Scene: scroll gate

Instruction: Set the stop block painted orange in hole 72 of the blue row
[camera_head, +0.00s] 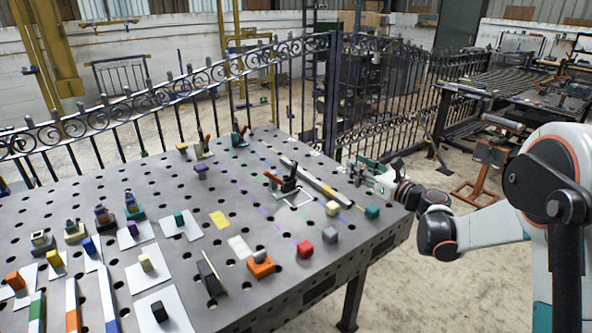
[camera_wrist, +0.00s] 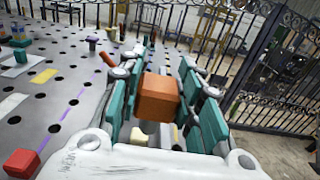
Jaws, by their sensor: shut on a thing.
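The orange stop block (camera_wrist: 158,97) sits between the teal pads of my gripper (camera_wrist: 160,100) in the wrist view. My gripper (camera_head: 378,172) is shut on it, over the far right part of the table in the head view. There the block cannot be made out. A blue line (camera_head: 347,203) shows near the table's right edge, partly hidden by the long bar; its hole numbers are too small to read. Hole 72 cannot be told apart.
The perforated table (camera_head: 150,190) bears a toggle clamp (camera_head: 285,180), a long pale bar (camera_head: 312,180), and red (camera_head: 305,249), grey (camera_head: 330,235), cream (camera_head: 332,208) and teal (camera_head: 372,212) blocks near the right edge. An iron fence (camera_head: 180,95) stands behind.

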